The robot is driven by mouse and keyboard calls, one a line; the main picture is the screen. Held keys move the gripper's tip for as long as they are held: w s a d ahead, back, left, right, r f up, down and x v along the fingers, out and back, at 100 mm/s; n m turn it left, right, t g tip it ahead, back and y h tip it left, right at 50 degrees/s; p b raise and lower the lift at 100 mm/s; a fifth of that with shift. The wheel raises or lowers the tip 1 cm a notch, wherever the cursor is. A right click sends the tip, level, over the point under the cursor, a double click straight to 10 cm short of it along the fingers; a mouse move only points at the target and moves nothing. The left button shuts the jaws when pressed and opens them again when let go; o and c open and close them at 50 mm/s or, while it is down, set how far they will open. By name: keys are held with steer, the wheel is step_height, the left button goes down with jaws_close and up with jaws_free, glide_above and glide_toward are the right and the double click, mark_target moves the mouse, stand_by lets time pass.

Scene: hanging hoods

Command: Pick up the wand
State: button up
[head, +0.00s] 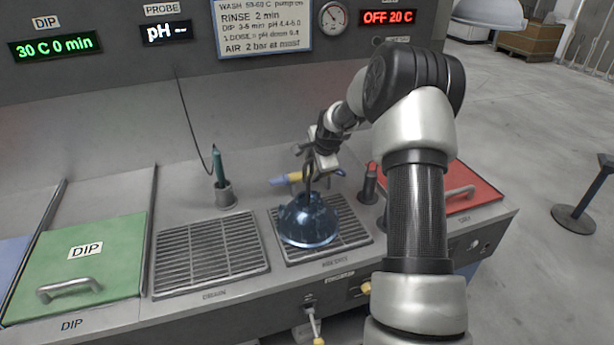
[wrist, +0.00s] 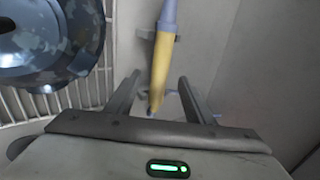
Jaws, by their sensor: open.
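The wand is a yellow rod with blue ends (head: 299,176), lying roughly level behind the right-hand grate. In the wrist view the wand (wrist: 162,68) runs from the top edge down between my fingers, with its yellow part nearest. My gripper (head: 312,165) is open at the wand, behind the blue hood. In the wrist view my gripper (wrist: 159,80) has one finger on each side of the wand, with gaps on both sides. I cannot tell how deep the wand sits between them. Part of the wand is hidden by my gripper in the head view.
A mottled blue hood (head: 308,222) with a dark hook stands over the right grate (head: 350,226), close to my gripper. It also shows at the wrist view's left (wrist: 50,45). A green probe (head: 219,166) stands in a cup at left. The left grate (head: 210,255) is clear.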

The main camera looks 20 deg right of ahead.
mark_target(308, 173)
steer(key=x, duration=0.5)
steer(key=shift+w+a+f, duration=0.2)
steer(key=shift+a+f, duration=0.05)
steer(key=shift+f, duration=0.05)
